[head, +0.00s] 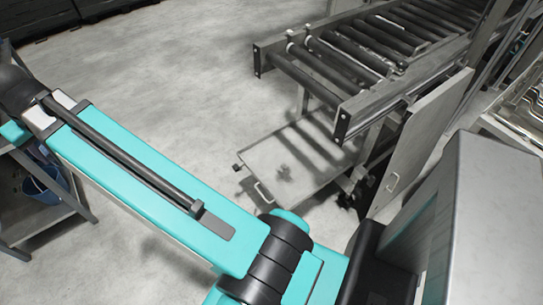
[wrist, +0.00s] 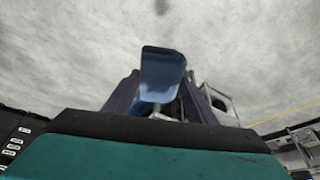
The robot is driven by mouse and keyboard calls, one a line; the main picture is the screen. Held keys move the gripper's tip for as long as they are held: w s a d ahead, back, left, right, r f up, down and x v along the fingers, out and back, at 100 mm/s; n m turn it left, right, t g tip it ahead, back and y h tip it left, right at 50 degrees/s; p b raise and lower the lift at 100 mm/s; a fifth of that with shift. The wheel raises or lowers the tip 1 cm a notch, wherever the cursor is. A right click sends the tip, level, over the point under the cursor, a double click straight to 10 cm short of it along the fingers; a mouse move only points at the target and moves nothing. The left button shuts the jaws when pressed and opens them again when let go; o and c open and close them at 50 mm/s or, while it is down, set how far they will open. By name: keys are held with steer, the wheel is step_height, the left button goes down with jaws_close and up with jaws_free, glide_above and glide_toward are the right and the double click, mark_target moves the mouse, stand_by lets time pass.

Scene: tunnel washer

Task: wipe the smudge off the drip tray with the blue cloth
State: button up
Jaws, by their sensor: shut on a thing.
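The drip tray (head: 262,158) is a flat grey panel with a handle, low under the end of the roller conveyor in the head view. A dark smudge (head: 285,173) lies on it near the middle; shadow bands cross its far part. In the wrist view my gripper (wrist: 160,98) is shut on the blue cloth (wrist: 163,70), which sticks out ahead of the jaws over grey floor. The tray does not clearly show in the wrist view. In the head view my arm reaches to the upper left, and my gripper and the cloth are not visible there.
The roller conveyor (head: 345,70) stands above and behind the tray. An upright grey panel (head: 420,140) is to its right. A rack (head: 45,215) with a blue bucket (head: 42,183) stands at the left edge. The floor (head: 170,75) left of the tray is clear.

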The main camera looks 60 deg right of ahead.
steer(key=s+d+f+m+g+h+b, duration=0.1)
steer(key=s+d+f+m+h+b, duration=0.15)
steer(key=d+f+m+b, duration=0.85)
steer(key=s+d+f+m+g+h+b, duration=0.1)
steer(key=s+d+f+b, duration=0.3)
steer(key=d+f, duration=1.6)
steer(key=s+d+f+m+g+b, duration=0.2)
steer(key=s+d+f+m+b, duration=0.3)
steer(key=s+d+f, duration=0.6)
steer(key=s+d+f+m+g+b, duration=0.2)
steer(key=s+d+f+m+b, duration=0.4)
steer(key=s+d+f+b, duration=0.4)
steer(key=s+d+f, duration=0.2)
steer(key=s+d, duration=0.4)
steer(key=d, duration=0.3)
steer(key=shift+d+h, duration=0.15)
steer(key=shift+h, duration=0.2)
steer(key=shift+s+f, duration=0.1)
steer(key=shift+f, duration=0.1)
